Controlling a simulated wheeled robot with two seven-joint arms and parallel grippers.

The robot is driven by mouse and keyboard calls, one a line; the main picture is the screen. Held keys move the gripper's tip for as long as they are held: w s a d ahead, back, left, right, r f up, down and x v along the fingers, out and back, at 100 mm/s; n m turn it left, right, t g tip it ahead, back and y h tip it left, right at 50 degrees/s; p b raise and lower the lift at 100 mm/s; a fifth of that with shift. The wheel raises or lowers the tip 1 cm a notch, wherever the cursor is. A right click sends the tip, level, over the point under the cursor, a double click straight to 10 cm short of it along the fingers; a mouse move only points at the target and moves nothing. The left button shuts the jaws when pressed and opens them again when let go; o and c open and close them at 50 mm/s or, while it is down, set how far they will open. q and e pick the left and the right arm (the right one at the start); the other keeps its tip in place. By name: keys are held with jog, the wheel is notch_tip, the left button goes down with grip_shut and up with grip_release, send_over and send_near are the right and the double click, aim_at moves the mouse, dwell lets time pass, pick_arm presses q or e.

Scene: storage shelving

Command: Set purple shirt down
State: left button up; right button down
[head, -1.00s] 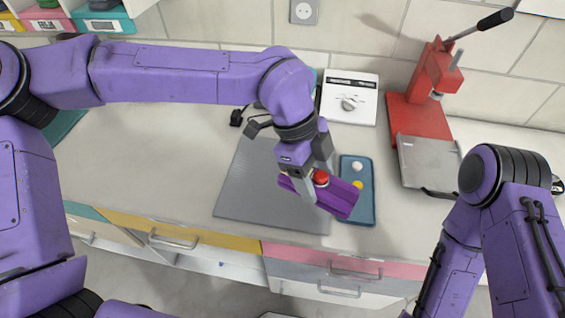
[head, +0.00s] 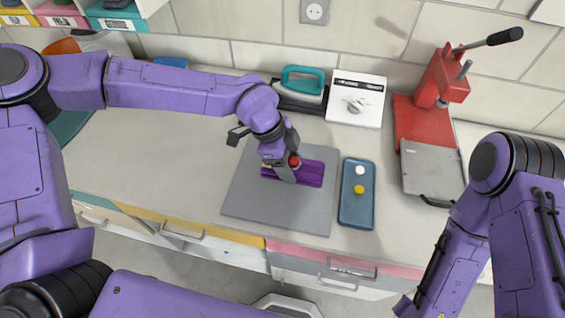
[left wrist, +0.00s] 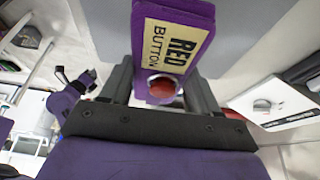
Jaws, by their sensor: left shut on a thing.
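The purple shirt (head: 311,173) is a flat, folded purple strip over the grey mat (head: 248,198). My left gripper (head: 287,173) is shut on it near its left part. A red button (head: 294,160) shows beside the fingers. In the left wrist view the purple shirt (left wrist: 200,15) bears a cream label reading "RED BUTTON", and the red button (left wrist: 161,89) sits between the two fingers. The shirt looks very close to the mat; I cannot tell whether it touches.
A blue tray (head: 356,212) with a white and a yellow button lies right of the mat. Behind stand a teal-handled iron (head: 303,80), a white box with a dial (head: 356,98) and a red press (head: 440,85). The counter (head: 150,140) left of the mat is clear.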

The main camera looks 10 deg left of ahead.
pick_arm(q)
jog(key=f, duration=0.1)
jog(key=w+a+f+p, duration=0.1)
jog(key=a+f, duration=0.1)
jog(key=shift+w+a+f, duration=0.15)
jog(key=shift+w+f, duration=0.1)
jog(key=shift+w, duration=0.15)
notch_tip(320, 180, down, 3)
jog(key=shift+r+p, duration=0.1)
jog(key=shift+p, duration=0.25)
jog(key=o, duration=1.1)
jog(key=b+v, duration=0.2)
jog(key=v, duration=0.9)
jog(key=shift+a+r, duration=0.15)
jog(key=shift+r, duration=0.3)
